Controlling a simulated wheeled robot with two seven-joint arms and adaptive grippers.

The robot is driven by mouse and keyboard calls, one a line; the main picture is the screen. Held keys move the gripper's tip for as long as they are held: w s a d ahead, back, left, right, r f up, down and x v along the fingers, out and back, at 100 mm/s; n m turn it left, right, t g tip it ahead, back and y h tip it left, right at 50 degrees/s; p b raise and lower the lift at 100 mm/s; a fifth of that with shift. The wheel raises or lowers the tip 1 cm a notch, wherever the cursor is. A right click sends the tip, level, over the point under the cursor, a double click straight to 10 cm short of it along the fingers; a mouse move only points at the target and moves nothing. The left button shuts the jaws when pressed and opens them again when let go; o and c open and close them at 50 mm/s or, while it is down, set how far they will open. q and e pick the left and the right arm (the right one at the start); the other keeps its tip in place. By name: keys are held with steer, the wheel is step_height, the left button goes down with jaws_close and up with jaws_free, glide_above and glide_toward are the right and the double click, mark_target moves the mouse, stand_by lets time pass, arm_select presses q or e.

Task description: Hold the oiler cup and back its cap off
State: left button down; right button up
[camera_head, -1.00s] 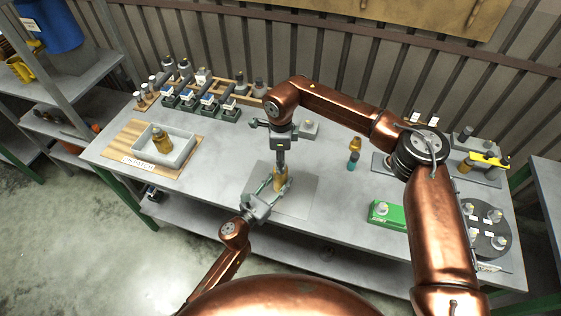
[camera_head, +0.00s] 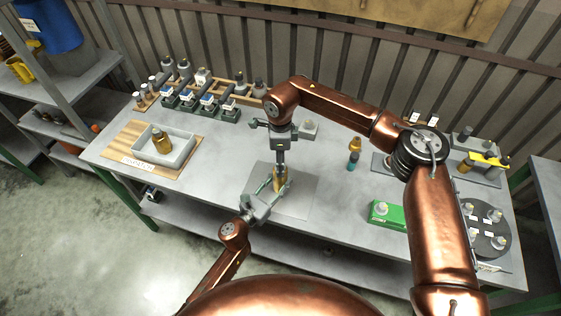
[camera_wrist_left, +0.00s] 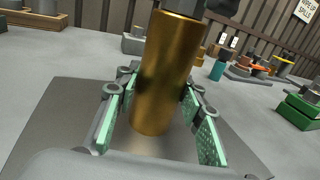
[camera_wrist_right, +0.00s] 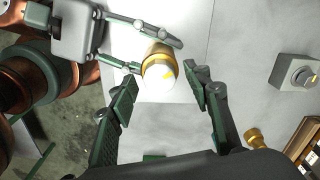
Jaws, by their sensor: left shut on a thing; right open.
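The oiler cup (camera_head: 280,183) is a brass cylinder standing upright over the grey mat (camera_head: 308,187) at the table's front middle. In the left wrist view its brass body (camera_wrist_left: 163,75) is between my left fingers. My left gripper (camera_head: 272,184) is shut on the body from the front left. My right gripper (camera_head: 281,164) is above the cup, pointing down. In the right wrist view my right gripper (camera_wrist_right: 160,88) is open, one finger on each side of the cup's top (camera_wrist_right: 160,76), which is pale with a yellow patch. I cannot clearly tell cap from body.
A grey tray (camera_head: 183,150) holding a brass cup is at the left. A grey block (camera_head: 309,130) is behind my right gripper. A small brass and teal bottle (camera_head: 353,158), a green box (camera_head: 385,214) and a dark round plate (camera_head: 490,238) are to the right.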

step_height(320, 180, up, 12)
stand_by(0.5)
arm_select(q)
steer(key=c, duration=1.2)
jaws_free()
